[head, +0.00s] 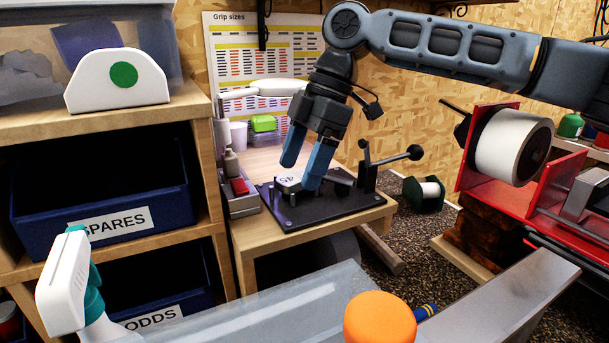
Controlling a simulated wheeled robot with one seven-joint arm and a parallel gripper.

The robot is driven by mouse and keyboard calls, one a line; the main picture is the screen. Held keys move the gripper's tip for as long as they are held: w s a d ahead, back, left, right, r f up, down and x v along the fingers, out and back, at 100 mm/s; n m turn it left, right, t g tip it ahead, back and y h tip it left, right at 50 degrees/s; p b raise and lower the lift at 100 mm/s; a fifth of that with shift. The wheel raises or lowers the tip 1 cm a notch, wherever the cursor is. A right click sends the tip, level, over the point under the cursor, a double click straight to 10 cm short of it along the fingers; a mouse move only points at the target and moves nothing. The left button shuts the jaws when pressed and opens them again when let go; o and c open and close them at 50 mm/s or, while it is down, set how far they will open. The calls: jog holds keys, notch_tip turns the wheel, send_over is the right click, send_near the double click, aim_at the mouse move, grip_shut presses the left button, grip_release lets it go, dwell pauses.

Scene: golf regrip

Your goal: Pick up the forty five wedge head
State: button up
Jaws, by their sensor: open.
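A small metallic wedge head (288,183) with a light label that seems to read 45 sits on a black fixture plate (335,207) on the wooden bench. My gripper (299,176) points down over the plate with its two blue fingers spread. One fingertip is just above and behind the head in the picture; the other is at its right side. I cannot tell whether either finger touches the head. The head's right side is partly hidden by the right finger.
A black lever clamp (368,165) stands on the plate, right of my gripper. A grey holder with a red block (240,186) and a bottle is to the left. Shelves with blue bins (100,190) stand further left. An orange knob (380,318) and a spray bottle (66,285) are in front.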

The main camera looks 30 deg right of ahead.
aim_at(300, 176)
jog(key=shift+a+f, duration=0.15)
jog(key=shift+f, duration=0.25)
jog(key=c, duration=1.1)
notch_tip(300, 176, up, 10)
jog(key=shift+r+b, duration=0.1)
jog(key=shift+b, duration=0.5)
